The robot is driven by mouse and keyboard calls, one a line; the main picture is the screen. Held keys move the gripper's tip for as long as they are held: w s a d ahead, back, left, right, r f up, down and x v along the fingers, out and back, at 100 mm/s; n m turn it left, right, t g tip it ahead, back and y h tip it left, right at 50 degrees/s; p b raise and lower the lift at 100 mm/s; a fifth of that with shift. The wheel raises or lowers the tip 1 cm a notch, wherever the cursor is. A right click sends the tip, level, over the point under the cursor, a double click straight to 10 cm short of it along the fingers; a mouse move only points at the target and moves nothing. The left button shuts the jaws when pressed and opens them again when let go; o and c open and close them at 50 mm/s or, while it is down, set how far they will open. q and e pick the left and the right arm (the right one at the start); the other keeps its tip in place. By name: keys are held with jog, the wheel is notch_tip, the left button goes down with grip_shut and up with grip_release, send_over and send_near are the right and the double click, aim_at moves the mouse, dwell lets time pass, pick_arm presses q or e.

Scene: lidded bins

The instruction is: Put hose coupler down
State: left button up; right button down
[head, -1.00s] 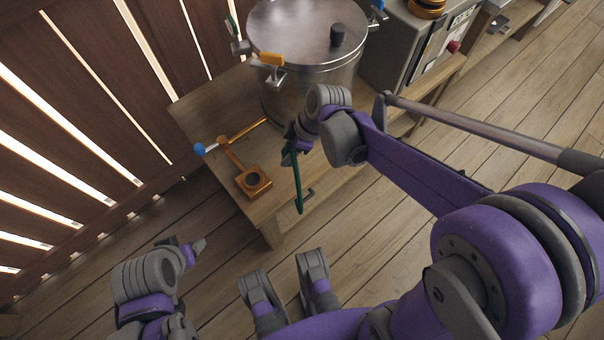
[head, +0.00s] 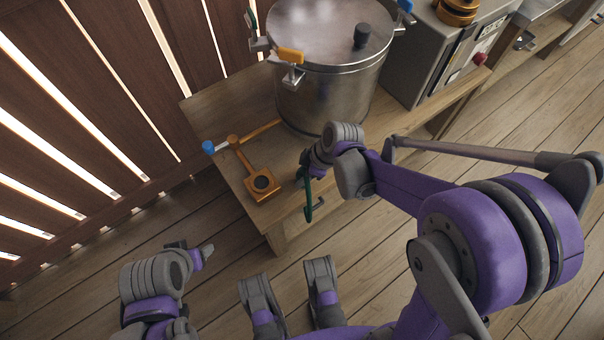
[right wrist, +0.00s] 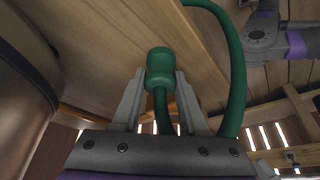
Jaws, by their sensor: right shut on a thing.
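The hose coupler, a green rounded fitting (right wrist: 160,68), sits between the fingers of my right gripper (right wrist: 160,88) in the right wrist view. A green hose (right wrist: 236,75) loops beside it. In the head view, my right gripper (head: 304,163) is over the front part of the wooden bench (head: 228,168), with green hose (head: 308,200) hanging below it by the bench's front edge. My right arm partly hides the grip there; whether the coupler touches the bench cannot be told. My left gripper (head: 203,254) is off the bench at lower left; its jaw opening is unclear.
A lidded steel pot (head: 325,95) with clamps stands behind my right gripper. A grey control box (head: 425,55) stands at right. Bare wood shows between fixture and gripper. A slatted wall (head: 90,90) is at left.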

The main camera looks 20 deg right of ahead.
jog(key=shift+f+b, duration=0.35)
jog(key=shift+f, duration=0.15)
jog(key=shift+c, duration=2.2)
grip_release()
jog(key=shift+r, duration=0.1)
jog(key=p+v, duration=0.5)
jog(key=v, duration=0.8)
jog(key=s+d+r+m+t+h, duration=0.1)
jog(key=s+m+h, duration=0.3)
jog(key=s+m, duration=0.9)
jog(key=shift+s+d+r+t, duration=0.3)
jog(key=shift+s+d+t, duration=0.3)
jog(key=shift+t, duration=0.3)
